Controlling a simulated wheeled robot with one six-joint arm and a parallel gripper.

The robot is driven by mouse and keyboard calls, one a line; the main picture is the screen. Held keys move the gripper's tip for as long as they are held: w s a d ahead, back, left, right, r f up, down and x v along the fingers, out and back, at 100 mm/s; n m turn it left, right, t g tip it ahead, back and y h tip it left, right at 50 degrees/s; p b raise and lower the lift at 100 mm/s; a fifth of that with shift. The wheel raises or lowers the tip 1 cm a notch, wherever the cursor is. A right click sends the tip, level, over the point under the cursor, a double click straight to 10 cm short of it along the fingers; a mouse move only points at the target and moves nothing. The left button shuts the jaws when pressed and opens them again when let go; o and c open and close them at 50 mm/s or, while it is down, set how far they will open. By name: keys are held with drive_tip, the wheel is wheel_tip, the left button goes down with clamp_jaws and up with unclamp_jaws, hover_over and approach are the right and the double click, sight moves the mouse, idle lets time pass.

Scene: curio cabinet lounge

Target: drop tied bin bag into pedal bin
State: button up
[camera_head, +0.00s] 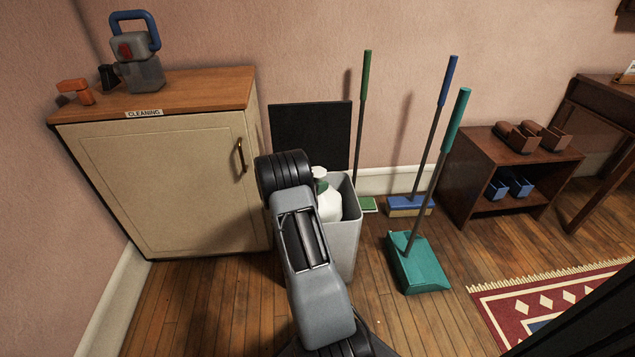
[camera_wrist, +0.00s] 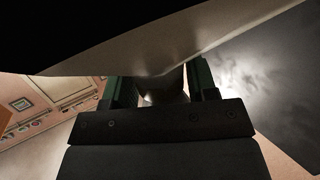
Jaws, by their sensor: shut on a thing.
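The pedal bin (camera_head: 346,240) is a tall grey box with its dark lid (camera_head: 310,130) standing open behind it. The white bin bag (camera_head: 329,205) shows within the bin's mouth, its narrow top upward, partly hidden by my arm. In the wrist view, my gripper (camera_wrist: 163,82) has its two green-padded fingers closed about a pale, narrow part, which looks like the bag's tied neck (camera_wrist: 165,92). My arm mostly hides the gripper in the head view. Whether the bag touches the bin's floor or walls cannot be told.
A cream cabinet (camera_head: 165,190) stands close on the left. A green broom (camera_head: 365,130), a blue broom (camera_head: 410,204) and a teal dustpan (camera_head: 415,265) stand right of the bin. A small shelf (camera_head: 510,170) and a patterned rug (camera_head: 550,300) lie farther right.

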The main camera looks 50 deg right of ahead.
drive_tip(key=shift+f, duration=0.15)
drive_tip(key=o, duration=1.1)
wheel_tip(320, 180, up, 3)
drive_tip(key=shift+r+p, duration=0.1)
drive_tip(key=shift+p, duration=1.05)
drive_tip(key=s+a+r+p, duration=0.2)
drive_tip(key=s+a+r, duration=0.1)
drive_tip(key=s+a+r+p, duration=0.2)
drive_tip(key=s+a+r, duration=0.1)
drive_tip(key=s, duration=0.1)
drive_tip(key=s+a+r+p, duration=0.2)
drive_tip(key=s+a+r, duration=0.1)
drive_tip(key=shift+s+r, duration=0.35)
drive_tip(key=shift+r, duration=0.05)
